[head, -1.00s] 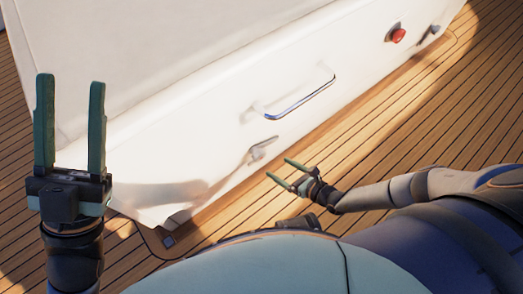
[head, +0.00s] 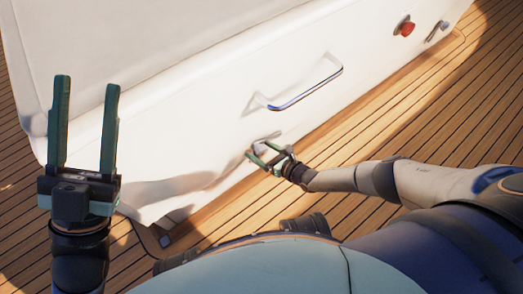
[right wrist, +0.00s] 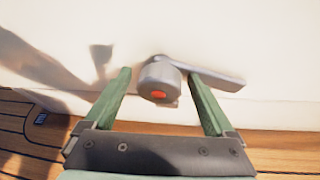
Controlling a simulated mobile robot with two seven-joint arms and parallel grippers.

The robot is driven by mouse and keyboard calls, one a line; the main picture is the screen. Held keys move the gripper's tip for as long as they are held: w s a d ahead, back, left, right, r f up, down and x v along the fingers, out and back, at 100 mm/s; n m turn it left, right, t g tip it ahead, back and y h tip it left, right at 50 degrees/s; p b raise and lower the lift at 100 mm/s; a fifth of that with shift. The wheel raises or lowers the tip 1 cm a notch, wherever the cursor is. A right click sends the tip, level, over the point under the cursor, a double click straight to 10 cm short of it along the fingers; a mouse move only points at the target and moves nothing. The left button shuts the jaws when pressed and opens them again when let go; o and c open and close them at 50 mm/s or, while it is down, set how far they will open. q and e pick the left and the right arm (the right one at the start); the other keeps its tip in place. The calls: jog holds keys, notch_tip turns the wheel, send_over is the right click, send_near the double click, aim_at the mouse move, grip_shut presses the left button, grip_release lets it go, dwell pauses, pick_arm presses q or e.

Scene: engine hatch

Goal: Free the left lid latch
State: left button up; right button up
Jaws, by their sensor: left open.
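The left lid latch (right wrist: 158,80) is a grey round hub with a red mark and a flat lever pointing right, on the white hatch wall. In the head view it is mostly hidden behind my right gripper (head: 260,150). In the right wrist view my right gripper (right wrist: 159,75) is open, with one green finger left of the hub and the other to its right, overlapping the lever. Gaps show beside the hub; finger contact with the lever cannot be told. My left gripper (head: 87,84) is open and empty, pointing up, at the left of the head view.
A chrome handle (head: 307,90) sticks out of the white hatch wall (head: 190,130) above the latch. A red knob (head: 405,27) and another grey fitting (head: 437,31) sit further right. Plank deck (head: 330,145) runs along the foot of the wall.

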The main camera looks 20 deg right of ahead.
jog(key=c, duration=1.3)
jog(key=shift+a+n+h+p, duration=0.1)
jog(key=shift+n+h+p, duration=0.25)
jog(key=shift+n+h, duration=0.55)
jog(key=shift+n, duration=0.4)
jog(key=o, duration=1.4)
jog(key=shift+c, duration=0.2)
